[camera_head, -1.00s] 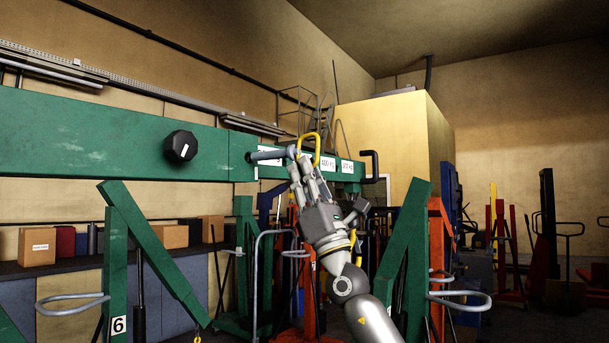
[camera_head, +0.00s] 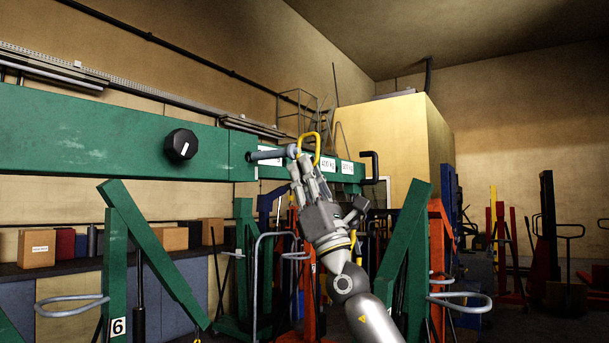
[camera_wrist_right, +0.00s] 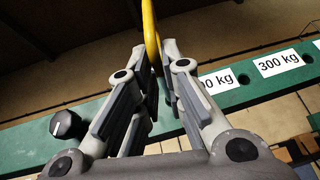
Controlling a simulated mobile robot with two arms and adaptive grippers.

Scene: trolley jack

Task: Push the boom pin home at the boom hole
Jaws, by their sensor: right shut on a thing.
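The boom pin (camera_head: 268,154) is a grey rod with a yellow loop handle (camera_head: 318,143). It lies nearly level in front of the green boom (camera_head: 95,135), its free end pointing left. My right gripper (camera_head: 302,166) is shut on the pin at the handle end. In the right wrist view the gripper (camera_wrist_right: 154,62) has the yellow handle (camera_wrist_right: 151,30) between its fingers, with the boom (camera_wrist_right: 95,115) behind. The fingers hide part of the pin, and I cannot tell whether it touches a boom hole. My left gripper is out of view.
A black knob (camera_head: 181,145) sticks out of the boom on the left. White load labels (camera_wrist_right: 279,62) and open holes (camera_wrist_right: 308,58) line the boom. A black bent handle (camera_head: 374,164) stands near its right end. Green legs (camera_head: 402,245) rise below.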

